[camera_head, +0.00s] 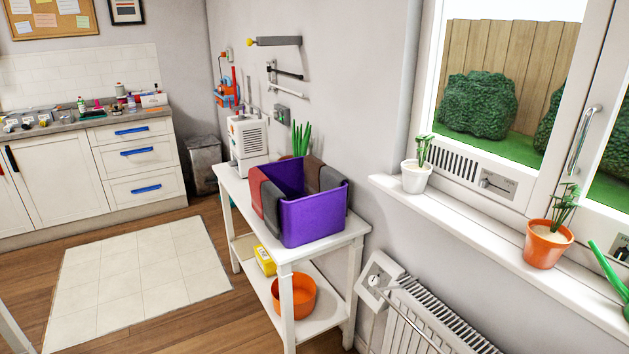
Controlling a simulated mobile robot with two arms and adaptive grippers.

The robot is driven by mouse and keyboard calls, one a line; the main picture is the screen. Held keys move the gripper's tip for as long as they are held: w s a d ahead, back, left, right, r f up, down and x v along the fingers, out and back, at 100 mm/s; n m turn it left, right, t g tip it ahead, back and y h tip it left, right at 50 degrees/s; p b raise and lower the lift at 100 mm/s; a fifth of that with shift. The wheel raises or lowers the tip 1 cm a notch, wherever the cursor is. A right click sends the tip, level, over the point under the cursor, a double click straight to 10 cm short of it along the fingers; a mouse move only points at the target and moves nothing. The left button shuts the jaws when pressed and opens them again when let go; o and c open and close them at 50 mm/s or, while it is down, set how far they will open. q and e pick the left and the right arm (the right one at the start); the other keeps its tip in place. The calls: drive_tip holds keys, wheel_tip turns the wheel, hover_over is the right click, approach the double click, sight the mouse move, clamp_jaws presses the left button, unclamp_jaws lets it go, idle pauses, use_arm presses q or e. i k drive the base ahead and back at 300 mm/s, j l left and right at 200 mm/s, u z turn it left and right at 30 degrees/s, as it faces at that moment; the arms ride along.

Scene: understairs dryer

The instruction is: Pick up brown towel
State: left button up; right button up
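A purple bin (312,220) stands on the white side table (353,232) against the wall. A reddish-brown cloth (255,188) hangs over its left rim, beside a dark grey cloth (271,208). Another brown cloth (313,173) shows at the bin's far right side, beside a second grey cloth (331,179). I cannot tell which of the two brown cloths is the towel named in the task. Part of the far right cloths is hidden by the bin's walls. Neither of my grippers is in view.
A white appliance (248,138) and a green plant (301,139) stand behind the bin. An orange bowl (297,296) and yellow box (264,260) are on the lower shelf. A radiator (430,320) and potted-plant windowsill (468,222) are at right. Floor left of the table is clear.

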sight(312, 165)
drive_tip(key=i+j, duration=0.6)
drive_tip(key=i, duration=0.2)
